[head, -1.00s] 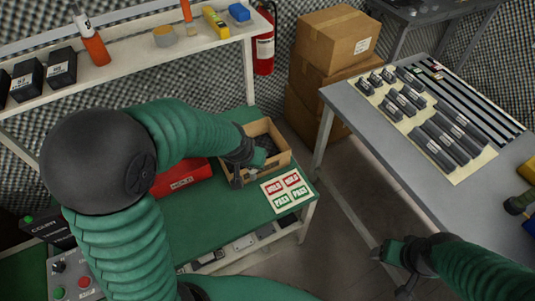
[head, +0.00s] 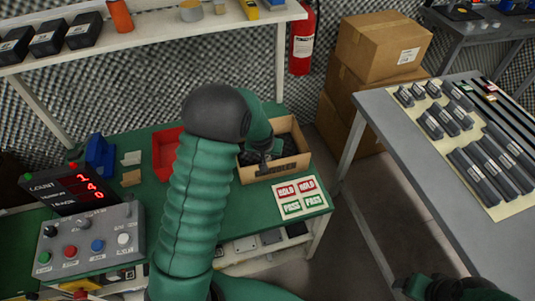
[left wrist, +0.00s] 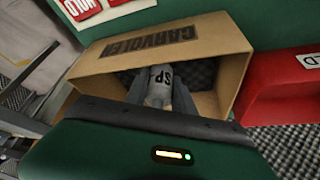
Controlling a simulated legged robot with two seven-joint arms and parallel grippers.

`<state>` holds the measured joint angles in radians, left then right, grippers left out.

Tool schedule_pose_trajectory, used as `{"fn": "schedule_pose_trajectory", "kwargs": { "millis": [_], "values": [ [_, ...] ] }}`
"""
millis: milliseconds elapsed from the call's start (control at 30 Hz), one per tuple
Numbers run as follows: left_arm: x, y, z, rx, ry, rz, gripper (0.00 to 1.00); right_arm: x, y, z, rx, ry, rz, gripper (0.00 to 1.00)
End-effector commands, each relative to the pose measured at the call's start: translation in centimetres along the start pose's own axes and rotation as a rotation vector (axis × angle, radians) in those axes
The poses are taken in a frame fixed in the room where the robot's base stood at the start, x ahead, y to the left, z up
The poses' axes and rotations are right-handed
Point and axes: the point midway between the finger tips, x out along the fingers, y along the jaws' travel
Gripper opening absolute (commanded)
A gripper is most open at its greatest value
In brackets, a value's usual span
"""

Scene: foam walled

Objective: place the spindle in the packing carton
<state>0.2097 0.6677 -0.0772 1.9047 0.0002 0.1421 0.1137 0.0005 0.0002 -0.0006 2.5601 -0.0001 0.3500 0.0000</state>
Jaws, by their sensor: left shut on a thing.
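The packing carton (head: 305,164), an open tan box with dark foam inside, stands on the green bench near its right end. My left gripper (head: 263,163) is at the carton's opening, pointing down. In the left wrist view my left gripper (left wrist: 160,95) is shut on the spindle (left wrist: 160,78), a grey cylinder marked SP, over the dark foam between the carton's walls (left wrist: 165,42). I cannot tell whether the spindle touches the foam. In the head view the spindle is hidden by my gripper and arm. My right gripper (head: 408,288) is at the bottom edge, its fingers unclear.
A card with red HOLD and green PASS labels (head: 300,197) lies before the carton. A red bin (head: 165,152) stands left of it. A control box (head: 90,240) and counter display (head: 70,190) are at bench left. A grey table (head: 400,135) with foam-set parts stands right, across an aisle.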

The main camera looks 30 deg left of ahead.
Motion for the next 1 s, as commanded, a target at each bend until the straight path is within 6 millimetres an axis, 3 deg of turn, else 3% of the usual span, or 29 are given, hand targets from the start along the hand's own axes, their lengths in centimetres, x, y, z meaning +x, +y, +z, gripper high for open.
{"fn": "schedule_pose_trajectory", "kwargs": {
  "millis": [633,667,700,833,1000],
  "values": [
    [0.9,0.0,0.3,0.000,0.004,0.000,0.00,0.5,0.0,0.1,-0.001,0.000,0.000,0.69],
    [0.9,0.0,0.3,-0.001,0.003,0.000,0.31,0.5,0.0,0.1,-0.001,0.000,0.000,0.69],
    [0.9,0.0,0.3,-0.001,0.003,0.000,0.37,0.5,0.0,0.1,-0.001,0.000,0.000,0.69],
    [1.0,0.0,0.3,-0.001,0.002,0.000,0.52,0.5,0.0,0.1,-0.001,0.000,0.000,0.69],
    [1.0,0.0,0.3,-0.001,0.002,0.000,0.52,0.5,0.0,0.1,-0.001,0.000,0.000,0.69]
  ]
}}
